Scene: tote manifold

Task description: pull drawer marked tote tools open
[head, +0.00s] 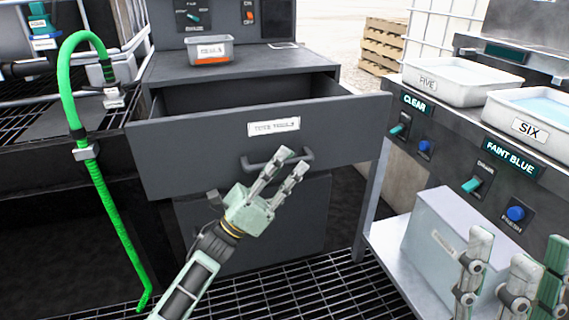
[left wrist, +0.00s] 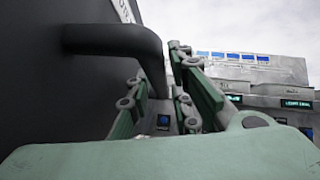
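The grey drawer (head: 200,160) stands pulled out of its dark cabinet, with its inside showing behind the front. Its white label (head: 274,127) seems to read tote tools, though the letters are blurred. A dark bar handle (head: 308,154) is on its front; it also shows in the left wrist view (left wrist: 110,40). My left gripper (head: 291,160) is at this handle with one finger on each side of the bar, closed on it. My right gripper (head: 500,248) is at the lower right, its fingers apart and empty, away from the drawer.
A small labelled tote (head: 211,50) sits on the cabinet top. A green hose (head: 103,190) hangs at the left. At the right, a bench carries white trays (head: 455,83), with switches on its front and a grey box (head: 440,235) on its lower shelf. Grated floor lies below the drawer.

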